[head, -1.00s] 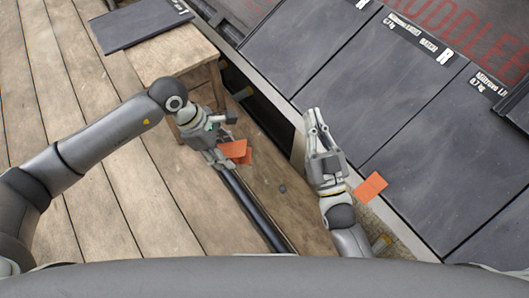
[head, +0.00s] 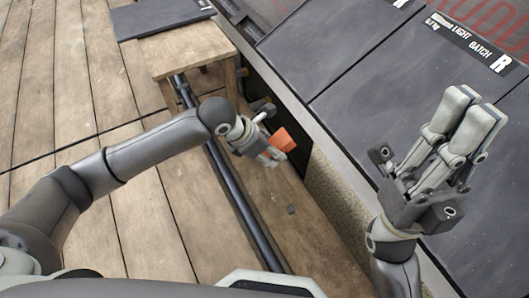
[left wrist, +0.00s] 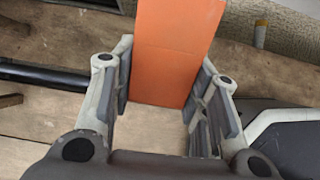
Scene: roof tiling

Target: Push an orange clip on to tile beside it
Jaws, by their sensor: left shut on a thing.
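My left gripper (head: 272,152) is shut on an orange clip (head: 284,140), held above the wooden planks beside the roof edge. In the left wrist view the clip (left wrist: 178,45) stands as a flat orange plate between the two fingers of the gripper (left wrist: 165,62). Large dark slate tiles (head: 365,75) lie on the roof to the right of it. My right gripper (head: 474,105) is over the tiles at the right, fingers pointing up the picture. Its two fingers look close together, but whether they touch is unclear. No clip shows on the tiles; the right gripper hides part of them.
A wooden stool (head: 190,58) carries dark tiles (head: 160,17) at the upper left. A long dark pipe (head: 232,185) runs along the planks below it. A pale rough edge strip (head: 335,205) borders the tiles. Open planks (head: 60,60) lie at the left.

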